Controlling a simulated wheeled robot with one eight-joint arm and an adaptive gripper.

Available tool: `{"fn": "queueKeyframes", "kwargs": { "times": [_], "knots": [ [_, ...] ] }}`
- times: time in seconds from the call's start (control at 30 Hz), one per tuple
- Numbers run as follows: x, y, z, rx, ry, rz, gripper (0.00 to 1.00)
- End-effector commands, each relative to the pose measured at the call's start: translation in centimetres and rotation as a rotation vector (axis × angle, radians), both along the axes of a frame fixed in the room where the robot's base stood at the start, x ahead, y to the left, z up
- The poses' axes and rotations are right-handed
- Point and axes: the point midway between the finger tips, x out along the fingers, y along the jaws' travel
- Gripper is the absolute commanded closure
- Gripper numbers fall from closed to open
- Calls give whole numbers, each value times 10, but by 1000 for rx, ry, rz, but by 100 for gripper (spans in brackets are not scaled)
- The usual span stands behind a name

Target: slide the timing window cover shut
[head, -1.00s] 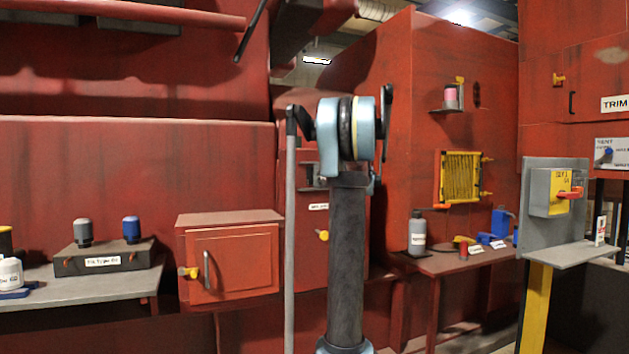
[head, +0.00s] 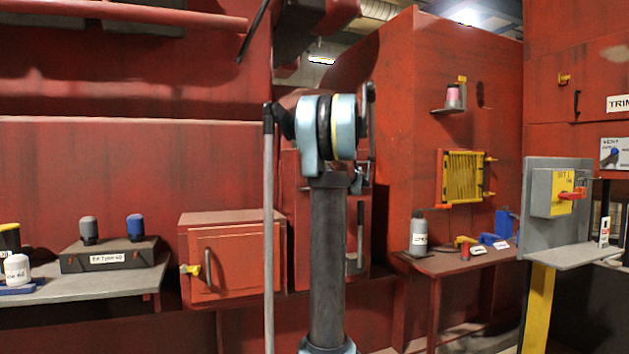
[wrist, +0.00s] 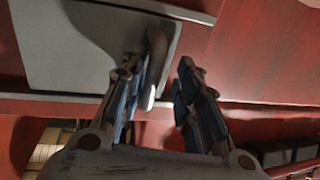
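My gripper (wrist: 158,82) shows in the wrist view with its two fingers apart. A flat grey panel (wrist: 85,50), which looks like the timing window cover, lies in a red surround at upper left. A rounded grey bar (wrist: 156,50), apparently its handle, stands near the panel's right edge. The bar is beside the left finger, on the gap side; the right finger is clear of it. I cannot tell whether the left finger touches the bar. In the head view my arm blocks the middle, and I cannot make out the cover or gripper there.
A red cabinet (head: 233,257) stands left of my arm, beside a grey bench (head: 85,283) with a case (head: 110,256). A red bench (head: 460,262) with bottles and small items is at right.

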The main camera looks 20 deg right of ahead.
Motion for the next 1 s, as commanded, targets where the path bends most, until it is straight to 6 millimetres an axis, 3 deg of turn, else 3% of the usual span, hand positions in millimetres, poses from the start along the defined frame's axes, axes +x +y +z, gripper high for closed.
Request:
{"fn": "queueKeyframes", "kwargs": {
  "times": [0.33,0.8,1.0],
  "knots": [
    [-11,-7,2,3,-2,-6,69],
    [-91,-28,-1,1,0,-6,69],
    [-110,-33,-1,1,1,-4,69]
  ]
}}
